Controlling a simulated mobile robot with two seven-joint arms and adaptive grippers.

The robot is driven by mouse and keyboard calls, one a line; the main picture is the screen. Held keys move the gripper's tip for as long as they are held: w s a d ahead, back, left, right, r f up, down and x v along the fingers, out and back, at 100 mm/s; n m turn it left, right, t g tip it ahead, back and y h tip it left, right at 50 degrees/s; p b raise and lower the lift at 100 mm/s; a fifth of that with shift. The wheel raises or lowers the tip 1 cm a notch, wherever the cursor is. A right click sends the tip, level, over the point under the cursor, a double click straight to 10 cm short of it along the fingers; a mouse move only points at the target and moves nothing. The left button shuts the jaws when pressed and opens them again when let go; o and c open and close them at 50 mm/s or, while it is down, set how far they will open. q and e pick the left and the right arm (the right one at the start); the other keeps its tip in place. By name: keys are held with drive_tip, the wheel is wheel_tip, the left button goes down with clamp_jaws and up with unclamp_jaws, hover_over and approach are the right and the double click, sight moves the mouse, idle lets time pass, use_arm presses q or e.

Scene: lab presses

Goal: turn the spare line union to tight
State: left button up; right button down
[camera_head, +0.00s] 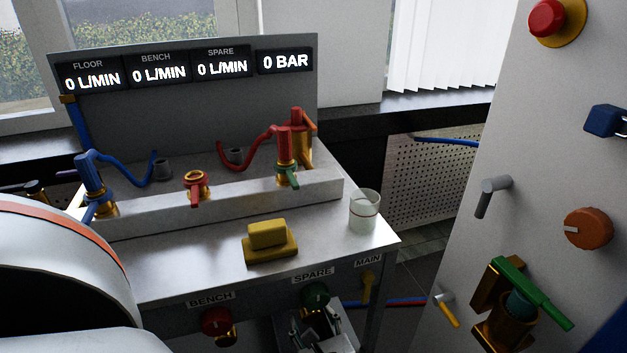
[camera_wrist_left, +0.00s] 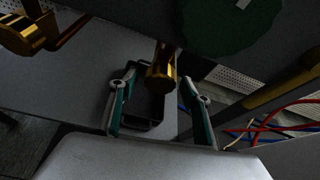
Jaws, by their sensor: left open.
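The spare line's round green knob (camera_head: 316,295) is on the bench front under the SPARE label (camera_head: 312,273). It also shows large at the top of the left wrist view (camera_wrist_left: 232,25). A brass union (camera_wrist_left: 161,68) hangs beside it there, and is mostly hidden in the head view. My left gripper (camera_wrist_left: 158,88) is open, with one teal-edged finger on either side of the union's lower end in that picture. I cannot tell whether either finger touches it. In the head view the gripper (camera_head: 312,335) is low under the knob. My right gripper is out of view.
The red bench knob (camera_head: 216,321) is left of the spare knob, and the yellow main handle (camera_head: 368,284) is right. Red and blue hoses (camera_wrist_left: 270,125) run close on the right. A wall panel (camera_head: 540,150) with valves stands right. The displays (camera_head: 222,66) read zero.

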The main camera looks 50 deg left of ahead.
use_arm(q)
drive_tip(key=shift+w+a+f, duration=0.2)
drive_tip(key=shift+w+a, duration=0.05)
drive_tip(key=shift+a, duration=0.2)
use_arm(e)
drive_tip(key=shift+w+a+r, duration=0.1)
use_arm(q)
drive_tip(key=c, duration=1.1)
drive_tip(key=shift+r, duration=0.1)
drive_tip(key=shift+r+m+g+p, duration=0.1)
drive_tip(key=shift+m+g+p, duration=0.2)
drive_tip(key=shift+m+p, duration=0.1)
drive_tip(key=shift+m, duration=0.3)
drive_tip(key=shift+m+g+y, duration=0.3)
drive_tip(key=shift+g, duration=0.1)
drive_tip(key=shift+f, duration=0.2)
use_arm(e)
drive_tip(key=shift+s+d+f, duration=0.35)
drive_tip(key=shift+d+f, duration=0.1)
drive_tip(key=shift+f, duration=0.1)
